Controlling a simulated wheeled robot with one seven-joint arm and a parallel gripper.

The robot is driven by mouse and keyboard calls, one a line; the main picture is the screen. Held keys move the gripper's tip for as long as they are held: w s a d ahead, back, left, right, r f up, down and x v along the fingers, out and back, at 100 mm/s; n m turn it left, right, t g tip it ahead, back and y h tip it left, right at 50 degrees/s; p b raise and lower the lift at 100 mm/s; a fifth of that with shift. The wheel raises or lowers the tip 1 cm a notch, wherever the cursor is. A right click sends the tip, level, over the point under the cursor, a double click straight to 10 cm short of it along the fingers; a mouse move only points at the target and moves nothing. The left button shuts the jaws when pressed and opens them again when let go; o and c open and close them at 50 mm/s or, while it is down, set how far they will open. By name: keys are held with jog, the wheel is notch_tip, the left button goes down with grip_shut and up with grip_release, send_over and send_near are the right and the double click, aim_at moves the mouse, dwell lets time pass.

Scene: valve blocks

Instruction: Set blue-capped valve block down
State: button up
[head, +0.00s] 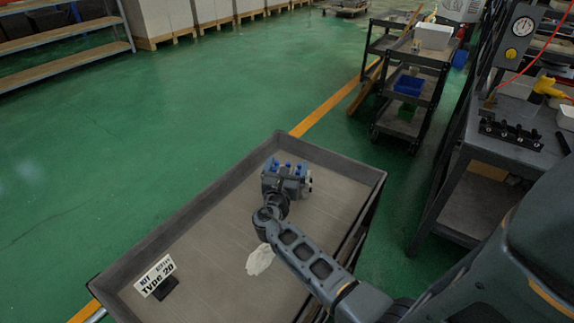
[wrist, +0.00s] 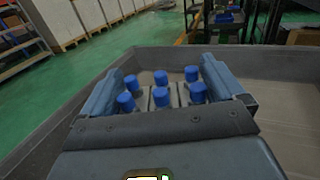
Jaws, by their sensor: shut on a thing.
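The valve block (wrist: 163,96) is grey with several blue caps standing up in rows, between the two fingers in the wrist view. In the head view the blue caps of the valve block (head: 287,167) show just beyond my gripper (head: 285,187). My gripper (wrist: 170,90) is shut on the block from its two sides. The block is over the far part of the grey tray cart (head: 205,215), inside its rim. The block's underside is hidden, so I cannot tell whether it touches the tray floor.
A sign reading "KIT Type 20" (head: 156,276) stands at the tray's near left, and a whitish patch (head: 259,259) lies near my arm. A workbench (head: 500,140) is at the right. A shelf cart with a blue bin (head: 409,85) stands behind. Much of the tray floor is clear.

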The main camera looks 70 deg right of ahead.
jog(key=o, duration=1.7)
jog(key=shift+f, duration=0.1)
jog(key=a, duration=0.4)
jog(key=s+a+b, duration=0.1)
jog(key=a, duration=0.3)
jog(key=s+a, duration=0.1)
jog(key=a, duration=0.3)
jog(key=shift+d+b, duration=0.1)
jog(key=shift+b, duration=0.2)
